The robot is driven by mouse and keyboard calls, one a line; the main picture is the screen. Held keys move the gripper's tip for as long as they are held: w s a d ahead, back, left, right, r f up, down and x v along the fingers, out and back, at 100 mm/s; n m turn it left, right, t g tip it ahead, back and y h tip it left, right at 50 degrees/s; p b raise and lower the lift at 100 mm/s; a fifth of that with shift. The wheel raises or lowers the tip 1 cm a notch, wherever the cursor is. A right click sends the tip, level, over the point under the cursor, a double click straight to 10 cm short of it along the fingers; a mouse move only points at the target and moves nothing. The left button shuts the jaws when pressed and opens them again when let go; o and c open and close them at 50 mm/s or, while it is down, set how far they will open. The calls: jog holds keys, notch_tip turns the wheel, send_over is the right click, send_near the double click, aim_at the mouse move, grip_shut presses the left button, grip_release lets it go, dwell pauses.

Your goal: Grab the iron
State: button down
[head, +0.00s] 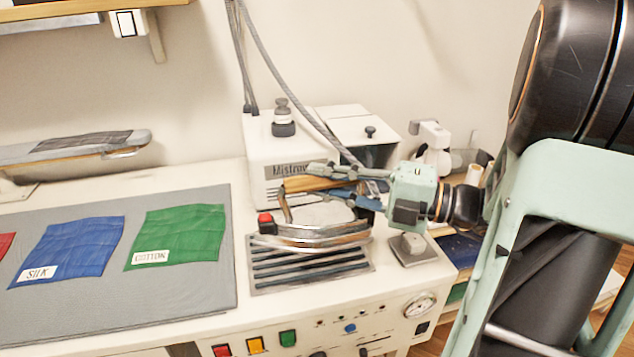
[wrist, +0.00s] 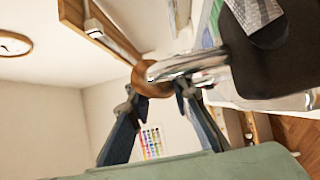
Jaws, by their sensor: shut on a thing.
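The iron (head: 318,228) has a shiny metal body and a wooden handle. In the head view it is at the slatted metal rest (head: 305,267) on the white station; I cannot tell whether it touches the slats. My gripper (head: 318,182) reaches in from the right with its fingers at the handle. In the wrist view the round wooden handle end (wrist: 152,78) is between the two blue fingers of my gripper (wrist: 155,92), which is shut on it. The iron's metal arm and dark body fill the right of that view. Part of the handle is hidden by the fingers.
A white boiler box (head: 277,155) with hoses stands behind the iron. A grey pad (head: 190,290) with red, blue and green cloths lies to the left. A sewing machine (head: 432,145) stands at the right back. Buttons and a gauge (head: 419,306) line the station's front.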

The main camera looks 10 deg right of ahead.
jog(key=s+d+r+p, duration=0.2)
jog(key=s+r, duration=0.3)
jog(key=s, duration=0.4)
jog(key=shift+s+r, duration=0.15)
jog(key=shift+s, duration=0.15)
jog(key=shift+w, duration=0.1)
dwell(0.5)
